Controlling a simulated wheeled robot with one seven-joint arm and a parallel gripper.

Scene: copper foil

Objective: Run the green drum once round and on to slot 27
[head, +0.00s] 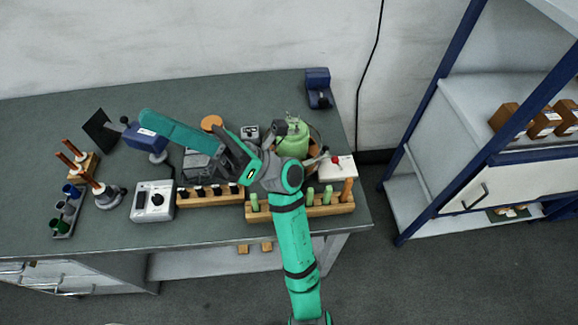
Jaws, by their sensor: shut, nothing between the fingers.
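The green drum (294,141) stands towards the right end of the bench, behind my arm. My arm's elbow hides its lower front. A short lever with a red knob (335,159) sticks out at its lower right; I cannot tell if it belongs to the drum. My gripper (279,128) appears as a small dark grey end at the drum's upper left, shut and holding nothing. I cannot tell whether it touches the drum. Slot numbers are too small to read.
The bench (50,130) also holds a wooden rack with green and orange pegs (330,207), a wooden block with black knobs (207,196), a white control box (153,200) and a white box (340,168). A blue-framed shelf (415,145) stands right. The bench's back left is clear.

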